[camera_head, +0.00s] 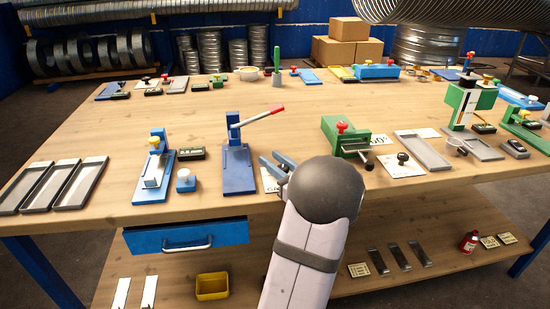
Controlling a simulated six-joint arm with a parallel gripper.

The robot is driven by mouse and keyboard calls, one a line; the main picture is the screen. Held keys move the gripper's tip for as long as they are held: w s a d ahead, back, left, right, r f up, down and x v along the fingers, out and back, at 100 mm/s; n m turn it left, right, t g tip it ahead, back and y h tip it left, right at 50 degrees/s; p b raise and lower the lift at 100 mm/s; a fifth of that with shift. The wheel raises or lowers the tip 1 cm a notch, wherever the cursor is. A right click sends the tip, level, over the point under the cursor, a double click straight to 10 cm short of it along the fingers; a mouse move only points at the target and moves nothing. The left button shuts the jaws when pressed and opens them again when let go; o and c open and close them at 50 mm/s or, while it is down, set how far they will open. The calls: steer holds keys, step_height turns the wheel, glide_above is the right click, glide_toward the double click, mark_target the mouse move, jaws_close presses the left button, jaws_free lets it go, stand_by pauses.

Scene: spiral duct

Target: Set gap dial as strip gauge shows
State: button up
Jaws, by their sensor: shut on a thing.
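My gripper (276,165) is low over the front middle of the table, right of the blue lever press (239,172) and left of the green device (346,137). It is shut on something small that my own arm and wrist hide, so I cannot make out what. A small blue block with a white knob (185,181) is in front of that box. I cannot tell which part is the gap dial or the strip gauge.
Grey trays (80,184) lie at the left edge. Another tray (423,150) and a card with a black knob (402,165) lie at right. A tall green stand (468,104) is farther right. The middle of the tabletop (180,115) is clear.

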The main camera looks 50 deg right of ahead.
steer(key=shift+r, duration=0.1)
steer(key=o, duration=1.1)
steer(key=shift+c, duration=0.2)
steer(key=shift+s, duration=0.15)
steer(key=shift+v, duration=3.55)
steer(key=shift+c, duration=0.3)
